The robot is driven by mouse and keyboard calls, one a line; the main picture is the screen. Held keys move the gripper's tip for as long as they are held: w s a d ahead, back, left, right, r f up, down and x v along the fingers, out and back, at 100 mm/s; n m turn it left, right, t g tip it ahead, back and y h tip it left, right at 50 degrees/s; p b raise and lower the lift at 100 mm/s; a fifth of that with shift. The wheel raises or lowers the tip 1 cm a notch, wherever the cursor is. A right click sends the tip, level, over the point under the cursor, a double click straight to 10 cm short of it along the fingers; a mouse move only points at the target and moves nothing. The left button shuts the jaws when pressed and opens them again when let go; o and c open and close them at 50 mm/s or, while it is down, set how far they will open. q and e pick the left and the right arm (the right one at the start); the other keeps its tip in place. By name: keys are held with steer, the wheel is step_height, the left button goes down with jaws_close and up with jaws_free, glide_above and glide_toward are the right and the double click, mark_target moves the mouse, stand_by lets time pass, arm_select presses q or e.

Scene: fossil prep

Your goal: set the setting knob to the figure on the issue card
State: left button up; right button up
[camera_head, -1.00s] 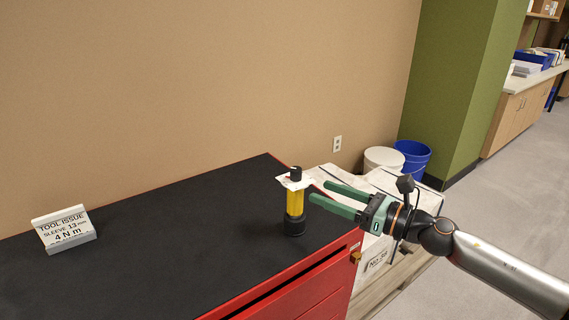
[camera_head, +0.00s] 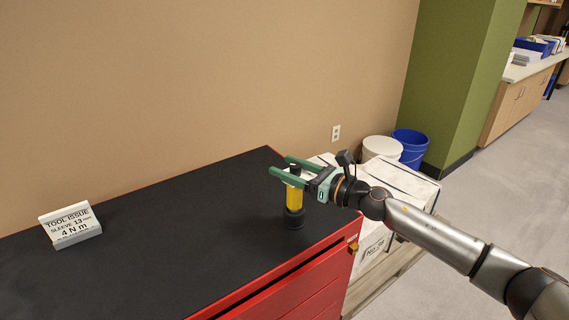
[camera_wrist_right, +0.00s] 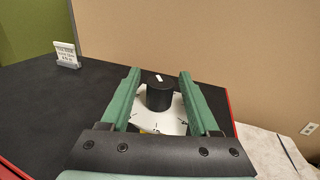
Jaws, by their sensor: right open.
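The issue card (camera_head: 69,225) stands at the left of the black bench top and reads "TOOL ISSUE, SLEEVE 13 mm, 4 N m". It also shows small in the right wrist view (camera_wrist_right: 66,54). A yellow tool with a black base (camera_head: 294,198) stands upright near the bench's right front edge. Its black setting knob (camera_wrist_right: 159,96) has a white mark on top and sits over a white dial plate (camera_wrist_right: 165,124), whose figures are mostly hidden or unclear. My right gripper (camera_head: 281,166) is open, its green fingers on either side of the knob, apparently apart from it. My left gripper is not in view.
The black bench top (camera_head: 150,230) is clear between card and tool. Red drawers (camera_head: 300,285) are below its front edge. White wrapped blocks (camera_head: 400,190), a white bucket (camera_head: 382,149) and a blue bucket (camera_head: 411,148) lie beyond the right end.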

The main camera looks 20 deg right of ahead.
steer(key=shift+w+a, duration=0.4)
steer(key=shift+w, duration=0.05)
jaws_close()
stand_by(0.3)
